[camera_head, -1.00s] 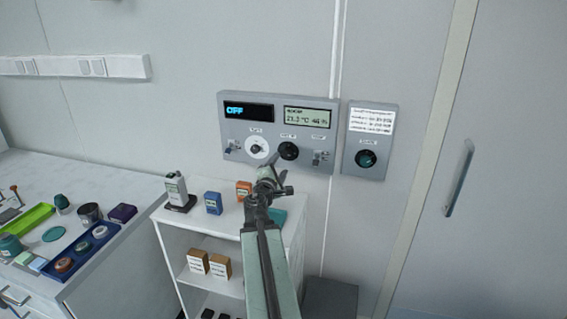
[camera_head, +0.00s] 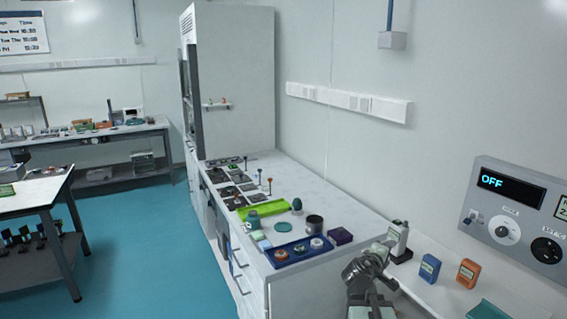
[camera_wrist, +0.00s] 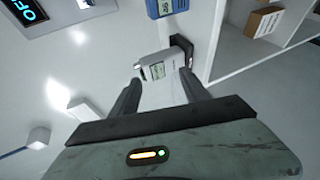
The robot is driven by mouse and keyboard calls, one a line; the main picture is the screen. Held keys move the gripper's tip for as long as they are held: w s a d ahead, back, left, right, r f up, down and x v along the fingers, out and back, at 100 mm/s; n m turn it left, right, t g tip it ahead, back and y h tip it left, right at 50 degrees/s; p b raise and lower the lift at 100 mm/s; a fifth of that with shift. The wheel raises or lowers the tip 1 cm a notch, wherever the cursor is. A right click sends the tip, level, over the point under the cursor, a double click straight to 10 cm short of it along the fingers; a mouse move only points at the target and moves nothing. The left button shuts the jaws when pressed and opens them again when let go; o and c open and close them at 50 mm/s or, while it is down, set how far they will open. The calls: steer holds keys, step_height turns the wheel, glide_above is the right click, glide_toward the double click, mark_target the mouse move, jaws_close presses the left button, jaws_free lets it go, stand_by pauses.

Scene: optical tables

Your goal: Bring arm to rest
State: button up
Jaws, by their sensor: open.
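My gripper (camera_head: 372,262) shows at the bottom right of the head view, in front of the right end of the white bench and beside the low shelf. In the wrist view my gripper (camera_wrist: 154,86) has its two fingers apart with nothing held between them. A grey-white handheld device (camera_wrist: 160,64) on a dark stand lies beyond the fingertips in the wrist view. The same device (camera_head: 398,238) stands upright on the shelf top just behind my gripper in the head view. Whether the fingers touch it cannot be told.
A control panel (camera_head: 520,208) reading OFF hangs on the right wall. A blue box (camera_head: 429,268) and an orange box (camera_head: 467,271) stand on the shelf top (camera_head: 508,290). A blue tray (camera_head: 284,261) lies on the bench (camera_head: 345,212). Blue floor (camera_head: 135,235) is open at left.

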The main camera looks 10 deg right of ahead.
steer(key=s+a+f+m+g+y, duration=0.1)
steer(key=a+f+y, duration=0.1)
steer(key=a+f, duration=0.35)
steer(key=a+f+m+g+y, duration=0.2)
steer(key=a+f, duration=0.1)
steer(key=a, duration=0.5)
steer(key=s+a+f+m+g+y, duration=0.2)
steer(key=s+a+f+g+y, duration=0.1)
steer(key=s+a, duration=0.3)
steer(key=s+a+f+m+g+y, duration=0.2)
steer(key=s+a, duration=0.4)
steer(key=a, duration=0.3)
step_height(320, 180, down, 3)
steer(key=shift+s+a+r+g+y, duration=0.15)
steer(key=shift+s+a+g+y, duration=0.15)
steer(key=shift+g+y, duration=0.5)
